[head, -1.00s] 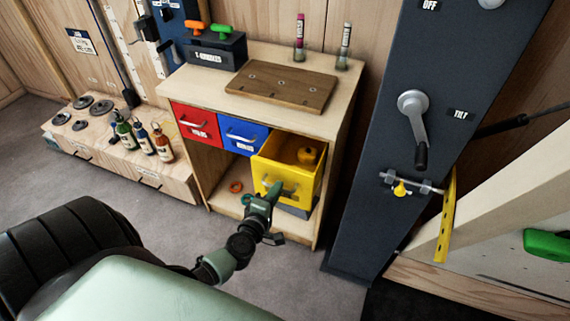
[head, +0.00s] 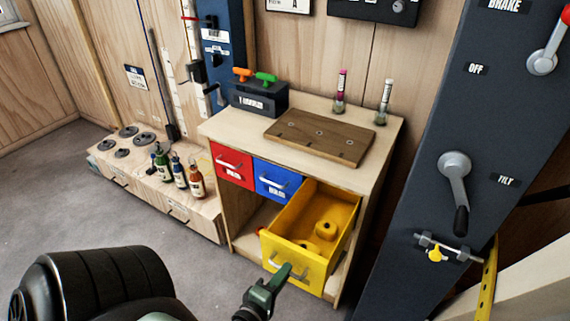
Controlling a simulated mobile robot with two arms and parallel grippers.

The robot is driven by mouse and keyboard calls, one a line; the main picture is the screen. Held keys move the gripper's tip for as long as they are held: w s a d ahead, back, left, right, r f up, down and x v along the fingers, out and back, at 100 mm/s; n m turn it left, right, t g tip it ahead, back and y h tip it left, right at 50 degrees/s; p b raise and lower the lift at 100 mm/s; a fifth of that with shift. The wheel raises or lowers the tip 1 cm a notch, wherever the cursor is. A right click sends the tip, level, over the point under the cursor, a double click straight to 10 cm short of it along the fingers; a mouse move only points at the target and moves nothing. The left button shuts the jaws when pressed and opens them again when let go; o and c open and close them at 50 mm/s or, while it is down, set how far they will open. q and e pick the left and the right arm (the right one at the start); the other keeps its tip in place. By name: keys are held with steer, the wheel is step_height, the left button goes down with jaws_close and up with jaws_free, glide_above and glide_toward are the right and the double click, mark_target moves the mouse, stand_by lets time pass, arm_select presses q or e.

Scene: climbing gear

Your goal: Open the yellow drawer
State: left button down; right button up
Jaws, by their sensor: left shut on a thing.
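The yellow drawer (head: 312,268) is pulled well out of the wooden cabinet (head: 228,208), and a yellow round object (head: 326,230) shows inside it. Its metal handle (head: 300,272) is on the front face. My left gripper (head: 284,274) is green and dark, comes up from the bottom of the view, and is shut on the drawer handle. The fingertips partly cover the handle. My right gripper is not in view.
The red drawer (head: 232,166) and blue drawer (head: 277,184) are shut beside it. A wooden board (head: 320,138) lies on the cabinet top. A low box with bottles (head: 180,172) stands at left. A dark panel with a crank (head: 456,180) stands at right.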

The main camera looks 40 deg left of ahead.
arm_select(q)
steer(key=c, duration=1.5)
jaws_free()
steer(key=b+v, duration=0.1)
steer(key=v, duration=0.7)
